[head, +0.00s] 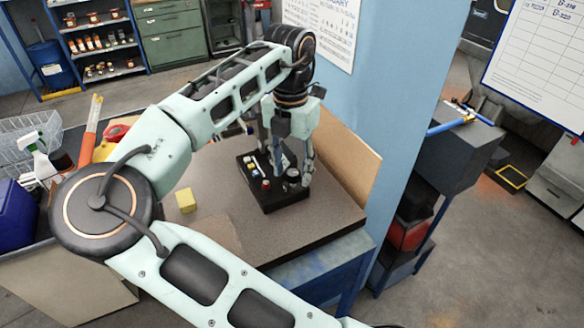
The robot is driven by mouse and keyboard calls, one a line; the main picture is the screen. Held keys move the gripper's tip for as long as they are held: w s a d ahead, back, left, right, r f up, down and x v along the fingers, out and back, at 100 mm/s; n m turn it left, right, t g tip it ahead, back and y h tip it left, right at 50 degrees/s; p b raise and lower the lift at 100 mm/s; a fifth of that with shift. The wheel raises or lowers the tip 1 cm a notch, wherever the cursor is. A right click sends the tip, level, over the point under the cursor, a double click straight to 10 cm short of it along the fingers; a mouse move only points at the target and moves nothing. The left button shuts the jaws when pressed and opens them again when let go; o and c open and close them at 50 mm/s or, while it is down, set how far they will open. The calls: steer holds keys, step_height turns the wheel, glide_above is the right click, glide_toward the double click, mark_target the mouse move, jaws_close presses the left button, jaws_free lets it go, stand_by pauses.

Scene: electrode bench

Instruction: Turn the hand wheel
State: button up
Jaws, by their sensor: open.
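A black box (284,203) sits on the brown bench top, below my gripper. On it are a red button (266,184), a few small pale and yellow parts, and a dark round knob-like piece (292,178) with a lighter top. That piece may be the hand wheel, but it is too small to be sure. My gripper (287,172) points down over the box with its fingers spread open. One finger is beside the right side of the round piece; I cannot tell whether it touches. The other finger partly hides the middle of the box.
A yellow block (186,200) lies on the bench (330,217) left of the box. A brown board (345,155) and a blue wall (385,95) stand close on the right. A spray bottle (36,152) and wire basket (25,130) are at left.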

mark_target(292, 173)
steer(key=shift+r, duration=0.1)
step_height(292, 173, up, 12)
stand_by(0.4)
